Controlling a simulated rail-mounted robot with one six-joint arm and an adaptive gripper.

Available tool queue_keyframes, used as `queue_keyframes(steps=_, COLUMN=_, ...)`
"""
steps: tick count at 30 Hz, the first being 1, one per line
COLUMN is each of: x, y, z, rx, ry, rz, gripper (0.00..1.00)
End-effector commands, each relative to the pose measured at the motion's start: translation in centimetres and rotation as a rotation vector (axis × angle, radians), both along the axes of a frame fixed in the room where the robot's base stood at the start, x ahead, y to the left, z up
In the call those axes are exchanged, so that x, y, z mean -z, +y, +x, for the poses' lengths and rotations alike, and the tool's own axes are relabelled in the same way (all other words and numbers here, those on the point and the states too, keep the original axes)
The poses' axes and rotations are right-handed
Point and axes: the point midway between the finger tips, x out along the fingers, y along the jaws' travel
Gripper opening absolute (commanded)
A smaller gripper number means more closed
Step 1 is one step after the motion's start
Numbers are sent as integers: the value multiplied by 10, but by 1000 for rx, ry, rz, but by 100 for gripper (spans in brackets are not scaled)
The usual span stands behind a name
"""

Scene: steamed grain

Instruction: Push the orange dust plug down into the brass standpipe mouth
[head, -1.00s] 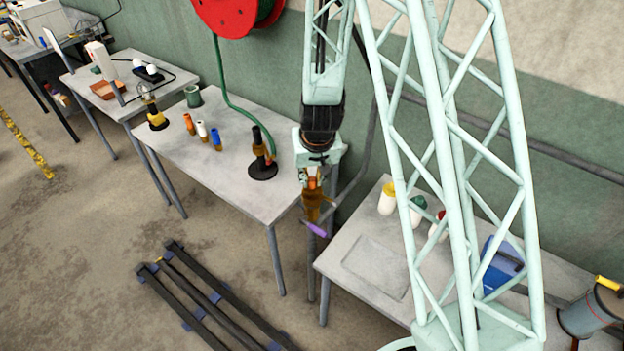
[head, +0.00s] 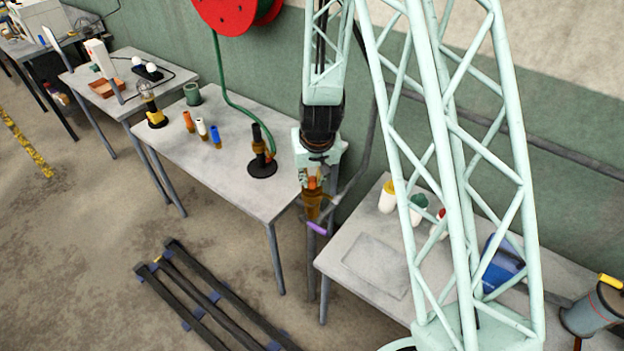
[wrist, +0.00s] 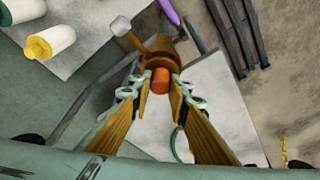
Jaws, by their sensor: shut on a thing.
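The orange dust plug (wrist: 160,81) shows end-on in the wrist view. It sits between the fingertips of my gripper (wrist: 157,88), which is shut on it. A purple handle (head: 317,229) is low on the standpipe.
A grey table (head: 220,165) to the left holds orange, white and blue capped pieces (head: 201,130) and a black stand (head: 262,168). A right table (head: 372,265) holds several bottles (head: 388,198). Floor in front of the standpipe is clear, with dark rails (head: 205,300) further left.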

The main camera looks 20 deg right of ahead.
Motion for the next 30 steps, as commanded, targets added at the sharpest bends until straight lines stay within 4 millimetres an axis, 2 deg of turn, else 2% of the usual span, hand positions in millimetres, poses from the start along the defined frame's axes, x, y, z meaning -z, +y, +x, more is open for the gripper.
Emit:
queue_keyframes(steps=6, x=5, y=0, z=0, rx=0, ry=0, rz=0, gripper=2)
queue_keyframes(steps=7, x=4, y=0, z=0, rx=0, ry=-1, rz=0, gripper=19)
queue_keyframes(steps=12, x=3, y=0, z=0, rx=0, ry=0, rz=0, gripper=32)
queue_keyframes(steps=23, x=3, y=0, z=0, rx=0, ry=0, rz=0, gripper=32)
queue_keyframes(steps=30, x=-4, y=0, z=-2, rx=0, ry=0, rz=0, gripper=32)
